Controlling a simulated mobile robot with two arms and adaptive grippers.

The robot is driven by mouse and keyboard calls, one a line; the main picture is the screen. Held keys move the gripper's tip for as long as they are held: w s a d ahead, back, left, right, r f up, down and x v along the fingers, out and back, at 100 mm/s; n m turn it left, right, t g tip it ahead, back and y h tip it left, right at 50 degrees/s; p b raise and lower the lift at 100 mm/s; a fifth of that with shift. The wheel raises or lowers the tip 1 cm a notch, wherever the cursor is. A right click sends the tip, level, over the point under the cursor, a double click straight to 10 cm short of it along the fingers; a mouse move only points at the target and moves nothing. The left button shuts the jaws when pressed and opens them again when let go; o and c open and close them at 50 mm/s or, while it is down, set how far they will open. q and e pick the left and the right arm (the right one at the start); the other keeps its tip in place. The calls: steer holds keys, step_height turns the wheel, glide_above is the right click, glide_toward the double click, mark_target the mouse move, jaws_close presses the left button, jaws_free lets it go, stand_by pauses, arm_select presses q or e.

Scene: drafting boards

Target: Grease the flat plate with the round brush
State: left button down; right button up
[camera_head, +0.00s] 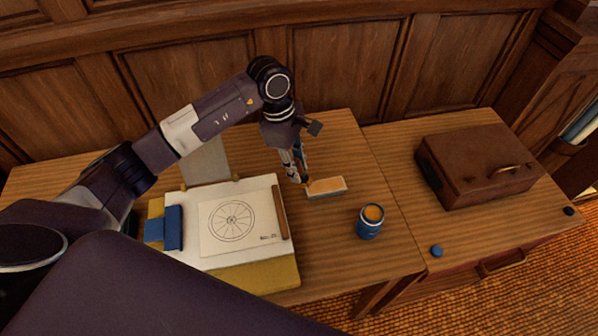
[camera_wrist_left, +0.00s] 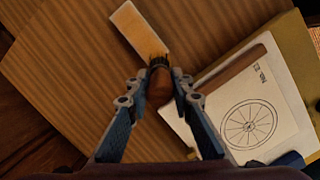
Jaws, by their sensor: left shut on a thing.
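The flat plate (camera_head: 328,189) is a small pale slab with an orange-tan top, lying on the wooden desk. It also shows at the top of the left wrist view (camera_wrist_left: 137,27). My left gripper (camera_head: 297,176) is just beside the plate's left end, pointing down. In the left wrist view my left gripper (camera_wrist_left: 158,84) is shut on the round brush (camera_wrist_left: 159,88), which has a brown body and dark bristles. The bristles meet the plate's near end in that view; whether they press on it I cannot tell. My right gripper is in neither view.
A blue pot (camera_head: 369,228) with orange contents stands right of the plate. A drawing board (camera_head: 271,279) with a wheel drawing (camera_head: 232,221) lies to the left. A brown case (camera_head: 478,166) sits on the right-hand surface. Desk between plate and pot is clear.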

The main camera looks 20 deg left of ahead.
mark_target(299, 161)
arm_select(q)
steer(key=shift+w+d+r+p, duration=0.1)
steer(key=shift+r+p, duration=0.05)
steer(key=shift+r, duration=0.35)
steer(key=shift+w+d+r+p, duration=0.1)
steer(key=shift+r+p, duration=0.05)
steer(key=shift+r, duration=0.35)
steer(key=shift+p+v, duration=0.35)
steer(key=shift+v, duration=0.4)
steer(key=shift+p+v, duration=0.35)
steer(key=shift+v, duration=0.5)
steer(key=shift+s+d+r, duration=0.1)
steer(key=shift+d, duration=0.2)
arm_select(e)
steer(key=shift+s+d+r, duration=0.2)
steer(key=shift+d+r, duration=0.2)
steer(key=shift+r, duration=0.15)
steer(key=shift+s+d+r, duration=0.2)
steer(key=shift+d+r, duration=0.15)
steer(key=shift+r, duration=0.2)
